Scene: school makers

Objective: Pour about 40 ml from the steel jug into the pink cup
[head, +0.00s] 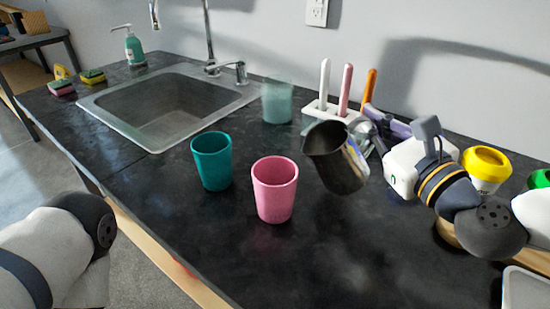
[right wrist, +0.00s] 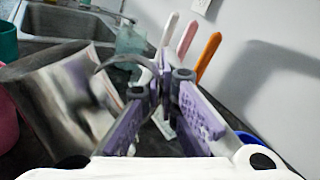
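The steel jug (head: 338,165) hangs just right of the pink cup (head: 274,192) in the head view, its mouth tipped somewhat left towards the cup. No stream of liquid shows between them. My right gripper (head: 373,124) is shut on the jug's handle. The right wrist view shows its purple fingers (right wrist: 165,80) closed at the handle, with the jug (right wrist: 65,100) on the left. The pink cup stands upright on the counter; its inside bottom is hidden. My left arm shows at the lower left, but its gripper is out of view.
A teal cup (head: 212,162) stands left of the pink cup. Behind are a translucent greenish cup (head: 277,102) and a white rack (head: 330,110) with upright tools. A sink (head: 165,105) lies left. A yellow-lidded tub (head: 486,168) stands right. The front counter is clear.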

